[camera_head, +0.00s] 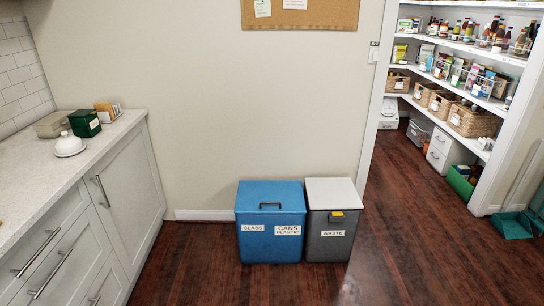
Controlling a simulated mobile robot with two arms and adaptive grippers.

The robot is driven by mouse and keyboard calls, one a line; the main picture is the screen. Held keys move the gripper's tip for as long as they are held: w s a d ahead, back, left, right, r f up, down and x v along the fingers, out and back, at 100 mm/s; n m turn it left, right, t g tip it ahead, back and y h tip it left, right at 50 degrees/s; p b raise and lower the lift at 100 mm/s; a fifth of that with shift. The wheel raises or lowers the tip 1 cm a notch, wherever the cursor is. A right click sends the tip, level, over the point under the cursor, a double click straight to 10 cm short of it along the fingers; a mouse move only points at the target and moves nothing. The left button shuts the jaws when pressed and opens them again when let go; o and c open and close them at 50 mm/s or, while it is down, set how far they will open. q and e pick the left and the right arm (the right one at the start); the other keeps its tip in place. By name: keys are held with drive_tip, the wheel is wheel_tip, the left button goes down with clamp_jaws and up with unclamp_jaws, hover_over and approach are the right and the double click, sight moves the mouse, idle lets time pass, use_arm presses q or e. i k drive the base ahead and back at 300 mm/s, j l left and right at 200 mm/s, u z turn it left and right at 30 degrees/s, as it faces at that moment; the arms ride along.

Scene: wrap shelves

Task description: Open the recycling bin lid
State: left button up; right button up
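The recycling bin (270,244) is a blue box on the floor against the wall, with labels reading glass, cans and plastic on its front. Its blue lid (255,194) is shut and lies flat on top. A dark handle (270,205) sits near the lid's front edge. Neither of my grippers shows in the head view.
A grey waste bin (328,247) with a white lid stands close beside the blue bin on its right. A white counter with drawers (125,180) runs along the left. Pantry shelves (450,92) stand at the back right. The wooden floor (400,265) in front is clear.

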sight(253, 196)
drive_tip(key=i+l+u, duration=0.2)
drive_tip(key=i, duration=0.4)
drive_tip(key=i+l+u, duration=0.25)
drive_tip(key=i, duration=0.35)
drive_tip(key=i+l+u, duration=0.2)
drive_tip(key=i+l, duration=0.3)
